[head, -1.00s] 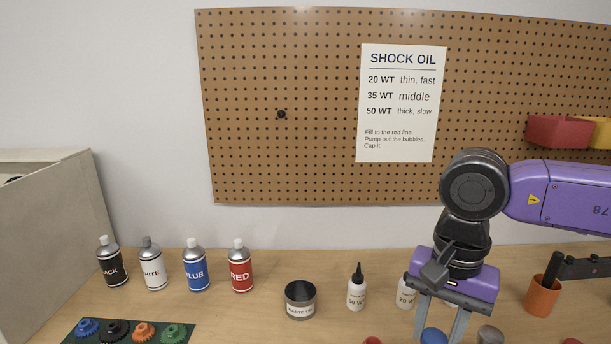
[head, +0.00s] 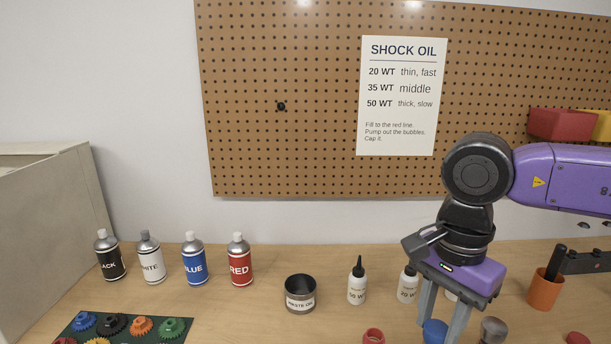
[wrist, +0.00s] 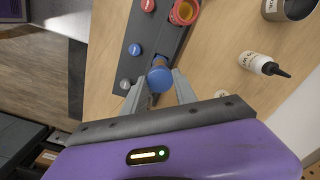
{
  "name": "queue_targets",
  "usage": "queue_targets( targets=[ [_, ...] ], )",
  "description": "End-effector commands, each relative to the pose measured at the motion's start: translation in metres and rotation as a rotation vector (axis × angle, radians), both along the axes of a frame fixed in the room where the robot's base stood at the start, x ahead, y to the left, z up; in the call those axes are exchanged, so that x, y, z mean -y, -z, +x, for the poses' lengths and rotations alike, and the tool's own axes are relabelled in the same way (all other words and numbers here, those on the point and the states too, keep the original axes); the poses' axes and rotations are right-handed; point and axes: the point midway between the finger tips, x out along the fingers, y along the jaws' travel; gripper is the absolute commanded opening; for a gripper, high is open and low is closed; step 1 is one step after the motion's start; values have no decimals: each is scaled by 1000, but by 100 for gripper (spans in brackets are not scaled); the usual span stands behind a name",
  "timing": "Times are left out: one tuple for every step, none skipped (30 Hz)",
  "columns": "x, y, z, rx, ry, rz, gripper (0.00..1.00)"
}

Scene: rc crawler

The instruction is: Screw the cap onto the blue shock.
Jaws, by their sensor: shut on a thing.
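The round blue cap (wrist: 160,79) sits between the fingertips of my gripper (wrist: 157,92) in the wrist view. My gripper (head: 441,335) is shut on it, pointing down, and the blue cap also shows low in the head view (head: 435,329). In the wrist view the cap is at a dark grey stand (wrist: 150,35). The blue shock's body is hidden below the cap and fingers, so I cannot tell how the cap is seated on it.
Oil bottles (head: 357,285) and the waste oil tin (head: 300,293) stand behind, left of my gripper. An orange cup (head: 544,290) stands at right.

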Motion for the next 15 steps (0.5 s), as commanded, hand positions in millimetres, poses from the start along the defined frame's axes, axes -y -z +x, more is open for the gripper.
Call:
queue_targets(
  targets=[
    [1,2,0,1,32,-2,0],
    [1,2,0,1,60,-2,0],
    [1,3,0,2,107,-3,0],
    [1,3,0,2,145,-3,0],
    [1,3,1,2,182,-2,0],
    [1,3,0,2,227,-2,0],
    [1,3,0,2,258,-2,0],
    [1,3,0,1,285,-2,0],
    [1,2,0,1,314,-2,0],
    [1,2,0,1,331,-2,0],
    [1,1,0,1,341,-2,0],
    [1,1,0,1,351,-2,0],
    [1,0,0,1,354,-2,0],
    [1,0,0,1,354,-2,0],
    [1,0,0,1,353,-2,0]
  ],
)
